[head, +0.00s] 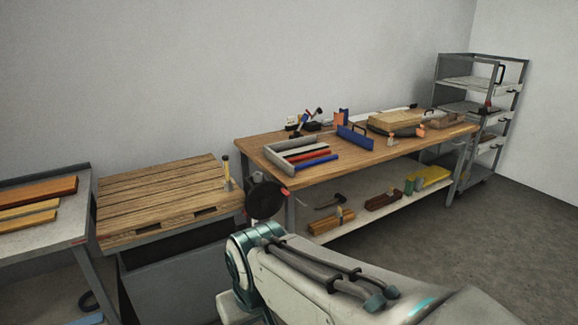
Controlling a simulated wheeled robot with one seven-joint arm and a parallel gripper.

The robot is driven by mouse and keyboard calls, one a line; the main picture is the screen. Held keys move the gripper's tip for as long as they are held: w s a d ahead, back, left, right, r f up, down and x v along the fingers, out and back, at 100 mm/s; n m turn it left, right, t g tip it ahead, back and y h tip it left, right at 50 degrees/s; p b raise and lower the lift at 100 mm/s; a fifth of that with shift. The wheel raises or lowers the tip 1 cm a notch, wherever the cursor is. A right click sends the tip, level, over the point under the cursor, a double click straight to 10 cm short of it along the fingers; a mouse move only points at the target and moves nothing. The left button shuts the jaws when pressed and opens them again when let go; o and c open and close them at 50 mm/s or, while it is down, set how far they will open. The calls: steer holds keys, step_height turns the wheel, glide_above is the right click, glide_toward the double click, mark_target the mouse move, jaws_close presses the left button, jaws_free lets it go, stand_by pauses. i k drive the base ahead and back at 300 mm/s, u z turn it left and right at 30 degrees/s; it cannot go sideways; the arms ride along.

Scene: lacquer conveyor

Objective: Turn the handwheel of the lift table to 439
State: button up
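The table with a slatted wooden top (150,195) stands left of centre and looks like the lift table. A dark round disc (264,201) with a small red part at its right shows at that table's right side. It appears to be the handwheel, seen partly at an angle. My arm covers the area just below it. No number or scale reading is legible. My gripper is not visible; only my white and teal arm links show in the foreground, below and right of the disc.
A long workbench (345,168) with tools and trays stands right of the disc, with a loaded lower shelf (335,222). A grey table (50,228) with boards is at far left. A shelf rack (440,72) stands at back right. The floor at right is clear.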

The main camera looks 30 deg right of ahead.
mark_target(263, 201)
steer(key=z, duration=0.6)
steer(key=i, duration=0.35)
steer(key=z, duration=0.7)
steer(key=i, duration=1.6)
steer(key=u, duration=0.3)
